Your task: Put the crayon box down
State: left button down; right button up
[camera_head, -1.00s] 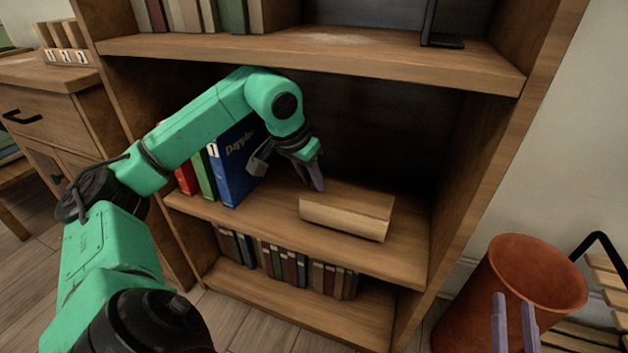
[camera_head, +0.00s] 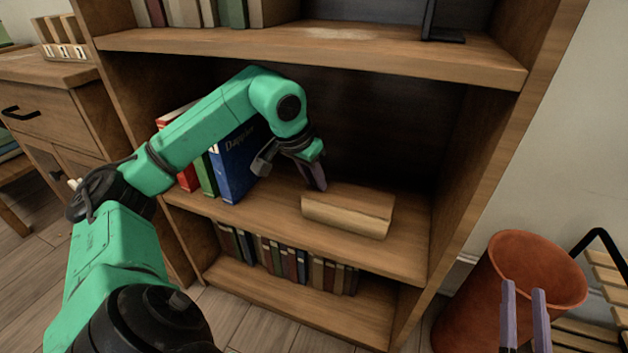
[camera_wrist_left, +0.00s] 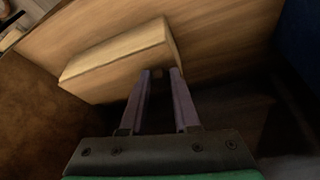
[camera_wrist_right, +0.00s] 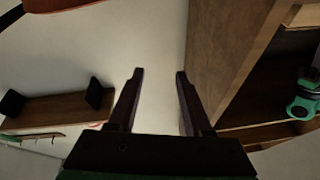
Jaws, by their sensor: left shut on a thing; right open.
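The crayon box, a long plain wood-coloured box (camera_head: 345,216), is at the middle shelf of the bookcase, right of centre. Its near long face is turned towards me and looks tilted; I cannot tell whether its underside fully touches the shelf. My left gripper (camera_head: 318,184) reaches in from the left and is shut on the box's left rear part. In the left wrist view the box (camera_wrist_left: 115,65) lies at the fingertips (camera_wrist_left: 161,72), with its end between or just beyond them. My right gripper (camera_head: 523,290) is open and empty, outside the bookcase at lower right, also in its wrist view (camera_wrist_right: 158,75).
Upright books, one blue (camera_head: 237,165), stand left of the gripper on the middle shelf (camera_head: 270,215). A reddish bin (camera_head: 530,270) stands right, near my right gripper.

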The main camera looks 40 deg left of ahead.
pick_arm(q)
jog(key=shift+f, duration=0.1)
pick_arm(e)
jog(key=shift+w+d+r+t, duration=0.1)
jog(key=shift+r+t, duration=0.15)
jog(key=shift+r, duration=0.5)
jog(key=shift+w+d+r+t, duration=0.1)
jog(key=shift+r+t, duration=0.15)
jog(key=shift+r, duration=0.5)
pick_arm(q)
jog(key=c, duration=0.6)
grip_release()
jog(key=shift+c, duration=0.2)
pick_arm(e)
jog(key=shift+r, duration=0.2)
